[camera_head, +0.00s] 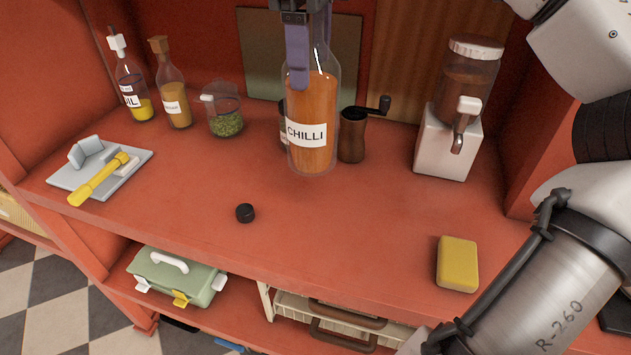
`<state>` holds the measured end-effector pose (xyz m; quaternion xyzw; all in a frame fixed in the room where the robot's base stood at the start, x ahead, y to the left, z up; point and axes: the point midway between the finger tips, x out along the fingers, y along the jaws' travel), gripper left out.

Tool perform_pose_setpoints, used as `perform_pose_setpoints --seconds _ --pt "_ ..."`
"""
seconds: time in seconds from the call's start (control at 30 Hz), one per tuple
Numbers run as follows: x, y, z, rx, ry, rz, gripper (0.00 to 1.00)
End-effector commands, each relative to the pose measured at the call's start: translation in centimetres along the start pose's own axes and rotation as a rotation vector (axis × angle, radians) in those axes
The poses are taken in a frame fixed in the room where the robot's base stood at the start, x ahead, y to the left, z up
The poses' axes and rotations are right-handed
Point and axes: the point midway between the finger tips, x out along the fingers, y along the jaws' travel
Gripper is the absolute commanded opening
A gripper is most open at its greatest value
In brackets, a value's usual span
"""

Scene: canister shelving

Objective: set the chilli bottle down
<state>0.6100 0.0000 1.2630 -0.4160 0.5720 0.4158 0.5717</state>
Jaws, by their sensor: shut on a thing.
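The chilli bottle (318,105) is clear glass with orange contents and a white label reading CHILLI. It is upright near the middle of the red shelf (330,225). My gripper (310,45) comes down from the top edge and is shut on the bottle's neck. The bottle's base is at or just above the shelf; I cannot tell whether it touches. The bottle partly hides a small jar and stands in front of a brown hand grinder (352,135).
An oil bottle (132,85), a brown-capped bottle (175,95) and a jar of green herbs (225,122) stand left. A dispenser (447,150) stands right.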

Motion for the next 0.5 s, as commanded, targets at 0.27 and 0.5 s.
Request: perform_pose_setpoints --seconds 0.27,0.5 --pt "6.1 0.1 0.1 -0.006 -0.004 0.003 0.0" --pt "10.8 0.0 0.0 -0.001 0.0 0.001 0.0"
